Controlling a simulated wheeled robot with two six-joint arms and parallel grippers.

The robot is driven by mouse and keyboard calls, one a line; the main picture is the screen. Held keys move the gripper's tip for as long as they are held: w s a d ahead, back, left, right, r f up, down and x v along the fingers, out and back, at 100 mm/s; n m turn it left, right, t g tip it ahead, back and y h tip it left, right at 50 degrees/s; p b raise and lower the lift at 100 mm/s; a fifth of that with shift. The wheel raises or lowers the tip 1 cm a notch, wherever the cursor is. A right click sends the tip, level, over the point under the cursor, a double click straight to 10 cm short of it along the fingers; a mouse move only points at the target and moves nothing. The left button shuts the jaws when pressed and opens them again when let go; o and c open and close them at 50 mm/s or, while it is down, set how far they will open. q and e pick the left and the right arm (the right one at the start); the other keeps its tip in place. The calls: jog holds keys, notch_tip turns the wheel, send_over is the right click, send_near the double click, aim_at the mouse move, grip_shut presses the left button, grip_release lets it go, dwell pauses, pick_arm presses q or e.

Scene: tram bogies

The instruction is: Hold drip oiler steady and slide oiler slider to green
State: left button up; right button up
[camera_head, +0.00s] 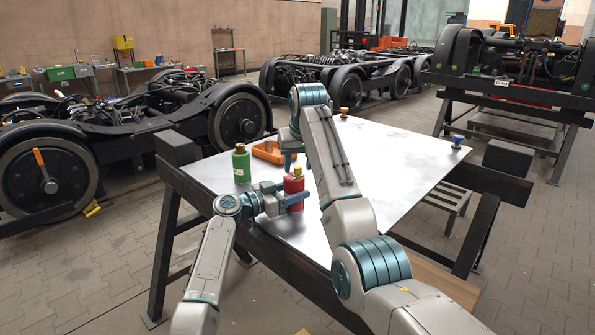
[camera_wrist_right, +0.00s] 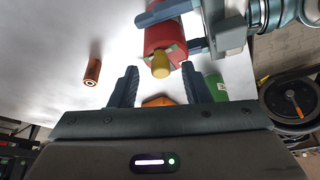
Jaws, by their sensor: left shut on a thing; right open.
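A red cylinder with a yellow knob on its end, apparently the drip oiler (camera_head: 294,186), stands at the table's near left side; it also shows in the right wrist view (camera_wrist_right: 162,36). My left gripper (camera_head: 287,200) is shut around its body from the left; its fingers show on both sides of the red body in the right wrist view. My right gripper (camera_wrist_right: 158,88) is open and empty, its two fingers apart just short of the yellow knob (camera_wrist_right: 160,66). In the head view it is mostly hidden behind its own arm.
A green bottle (camera_head: 241,164) stands left of the oiler, with an orange tray (camera_head: 266,152) behind. An orange-topped piece (camera_head: 344,112) and a blue-topped piece (camera_head: 457,140) stand near the table's far edges. The metal tabletop (camera_head: 405,165) is clear at the right.

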jog(key=v, duration=1.1)
jog(key=shift+s+r, duration=0.2)
jog(key=shift+r, duration=0.15)
pick_arm(q)
jog(key=o, duration=1.1)
